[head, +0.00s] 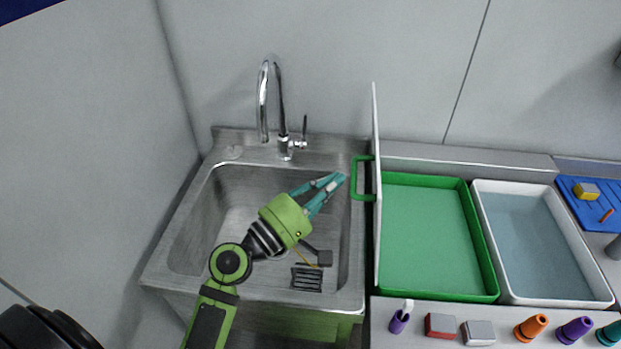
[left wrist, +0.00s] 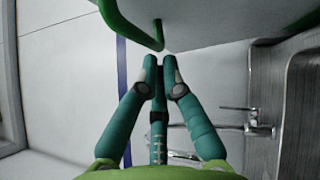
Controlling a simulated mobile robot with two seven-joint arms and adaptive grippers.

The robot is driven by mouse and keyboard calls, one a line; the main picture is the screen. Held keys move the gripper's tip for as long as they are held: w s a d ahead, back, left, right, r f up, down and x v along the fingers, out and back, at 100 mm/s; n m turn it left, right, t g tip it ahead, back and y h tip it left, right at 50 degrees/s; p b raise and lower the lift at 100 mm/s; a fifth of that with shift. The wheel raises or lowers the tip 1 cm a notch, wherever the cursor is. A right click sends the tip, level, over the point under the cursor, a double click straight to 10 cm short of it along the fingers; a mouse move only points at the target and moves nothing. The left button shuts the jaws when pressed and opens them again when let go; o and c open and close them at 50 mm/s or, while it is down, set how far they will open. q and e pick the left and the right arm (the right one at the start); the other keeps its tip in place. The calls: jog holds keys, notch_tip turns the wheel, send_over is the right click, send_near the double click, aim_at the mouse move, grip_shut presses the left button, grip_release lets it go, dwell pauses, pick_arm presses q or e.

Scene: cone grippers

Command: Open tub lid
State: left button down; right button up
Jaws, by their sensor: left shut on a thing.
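The green tub (head: 425,235) stands right of the sink and is uncovered. Its pale lid (head: 376,120) stands upright, edge-on, along the tub's left side. A green handle (head: 357,180) sticks out from the lid's left face, over the sink side. My left gripper (head: 340,181) is above the sink with its fingertips close to the handle. In the left wrist view, the fingers (left wrist: 160,62) are nearly together at the lower end of the handle (left wrist: 128,28), under the lid's face (left wrist: 225,20). They are shut on the handle, though the contact is hard to make out. My right gripper is out of view.
A steel sink (head: 215,200) with a tall tap (head: 285,145) lies under my left arm. A white tub (head: 540,240) stands right of the green one. Small blocks and colored cones (head: 531,327) line the front ledge. A blue tray (head: 590,205) is at the far right.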

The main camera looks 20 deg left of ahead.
aim_at(355, 177)
pick_arm(q)
jog(key=shift+w+d, duration=0.1)
jog(key=shift+d, duration=0.1)
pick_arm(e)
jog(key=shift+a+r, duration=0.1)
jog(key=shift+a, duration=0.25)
pick_arm(q)
jog(key=d, duration=0.1)
jog(key=d+r+p, duration=0.1)
jog(key=d, duration=0.1)
jog(key=shift+w+r+p, duration=0.3)
jog(key=shift+w+p, duration=0.1)
jog(key=shift+w+d, duration=0.1)
jog(key=shift+d, duration=0.25)
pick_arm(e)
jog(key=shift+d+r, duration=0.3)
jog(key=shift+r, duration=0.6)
